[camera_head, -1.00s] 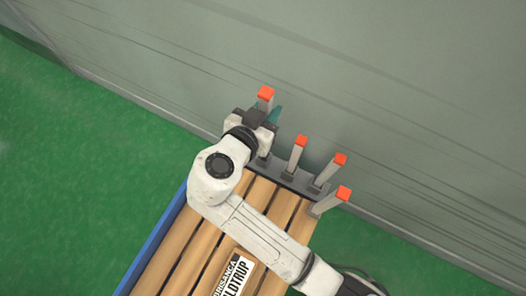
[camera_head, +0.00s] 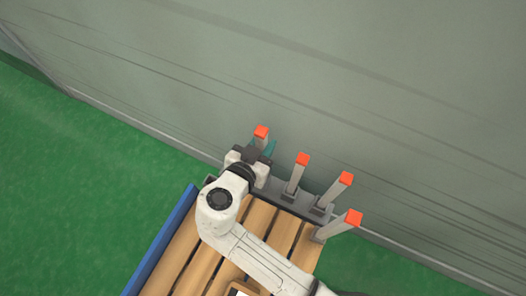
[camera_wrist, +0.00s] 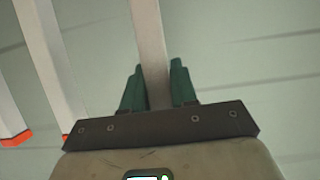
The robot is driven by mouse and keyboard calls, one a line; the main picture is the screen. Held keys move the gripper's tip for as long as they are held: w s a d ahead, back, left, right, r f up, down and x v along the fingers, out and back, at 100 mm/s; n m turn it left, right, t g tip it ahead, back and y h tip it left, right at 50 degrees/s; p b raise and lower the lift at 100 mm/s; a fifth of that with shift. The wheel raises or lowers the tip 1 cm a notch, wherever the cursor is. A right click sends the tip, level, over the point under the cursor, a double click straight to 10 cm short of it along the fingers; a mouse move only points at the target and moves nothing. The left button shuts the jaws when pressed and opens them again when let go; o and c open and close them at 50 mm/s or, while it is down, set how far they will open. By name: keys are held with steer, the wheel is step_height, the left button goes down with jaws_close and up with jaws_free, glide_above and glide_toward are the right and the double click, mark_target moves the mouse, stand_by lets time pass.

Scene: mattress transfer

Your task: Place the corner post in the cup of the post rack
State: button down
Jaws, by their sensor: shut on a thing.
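The corner post (camera_head: 261,131) is a pale square bar with an orange-red end, standing roughly upright at the left part of the rack. My gripper (camera_head: 262,150) is shut on it, and its teal fingers flank the bar in the wrist view (camera_wrist: 152,88). The post rack (camera_head: 304,207) is a dark grey strip along the far end of a wooden slatted platform. Its cups hold other posts to the right of my gripper. The held post's lower end is hidden behind my gripper, so I cannot tell whether it sits in a cup.
Three other orange-tipped posts (camera_head: 302,160) lean to the right of my gripper, the nearest close by. A grey wall (camera_head: 330,70) rises just behind the rack. A blue side rail (camera_head: 160,243) edges the slatted platform (camera_head: 203,262). Green floor (camera_head: 80,180) at left is clear.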

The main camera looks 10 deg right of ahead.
steer(key=shift+f, duration=1.8)
steer(key=shift+f+b, duration=0.15)
steer(key=shift+b, duration=0.3)
steer(key=c, duration=0.9)
jaws_free()
steer(key=v, duration=1.2)
steer(key=shift+p, duration=0.35)
